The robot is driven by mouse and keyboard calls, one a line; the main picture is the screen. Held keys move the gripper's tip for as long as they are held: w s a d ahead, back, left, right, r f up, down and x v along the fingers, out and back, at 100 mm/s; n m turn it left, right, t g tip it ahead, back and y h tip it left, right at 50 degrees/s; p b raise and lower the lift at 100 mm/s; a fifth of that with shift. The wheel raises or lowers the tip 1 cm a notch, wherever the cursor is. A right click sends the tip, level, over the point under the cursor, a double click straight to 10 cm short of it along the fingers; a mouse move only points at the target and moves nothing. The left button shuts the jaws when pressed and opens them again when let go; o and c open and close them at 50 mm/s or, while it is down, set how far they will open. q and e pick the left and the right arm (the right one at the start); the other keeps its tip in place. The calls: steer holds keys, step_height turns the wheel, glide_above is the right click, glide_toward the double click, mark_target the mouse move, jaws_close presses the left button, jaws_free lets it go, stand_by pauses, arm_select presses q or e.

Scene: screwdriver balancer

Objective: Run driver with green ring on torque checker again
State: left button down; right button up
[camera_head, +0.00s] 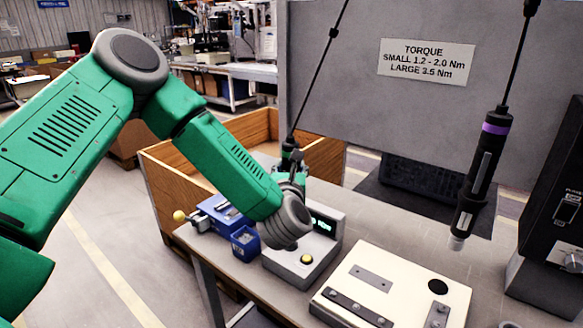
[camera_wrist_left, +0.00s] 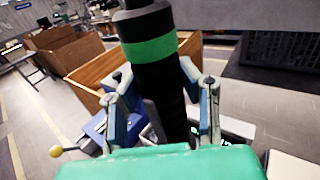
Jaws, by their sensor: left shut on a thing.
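The driver with the green ring (camera_wrist_left: 150,49) is a black tool; in the head view its dark top (camera_head: 289,145) hangs on a cable. My left gripper (camera_wrist_left: 160,95) is shut on its black body, one finger on each side, below the green ring. In the head view my left gripper (camera_head: 291,172) is behind the torque checker (camera_head: 285,262), partly hidden by my own wrist. The checker is a pale box with a lit green display and a yellow button. The driver's tip is hidden, so I cannot tell whether it touches the checker. My right gripper is out of view.
A purple-ringed driver (camera_head: 481,165) hangs on the right. A white plate (camera_head: 395,270) with metal strips lies on the table (camera_head: 400,215). A wooden crate (camera_head: 172,190) is behind; a dark machine (camera_head: 550,215) stands right.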

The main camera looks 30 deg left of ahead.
mark_target(290, 151)
arm_select(q)
steer(key=shift+s+f+b, duration=0.1)
steer(key=shift+f+b, duration=0.6)
stand_by(1.7)
steer(key=shift+r, duration=0.1)
steer(key=shift+r+p, duration=0.4)
steer(key=shift+r, duration=0.5)
steer(key=shift+r+p, duration=0.5)
steer(key=shift+r, duration=1.65)
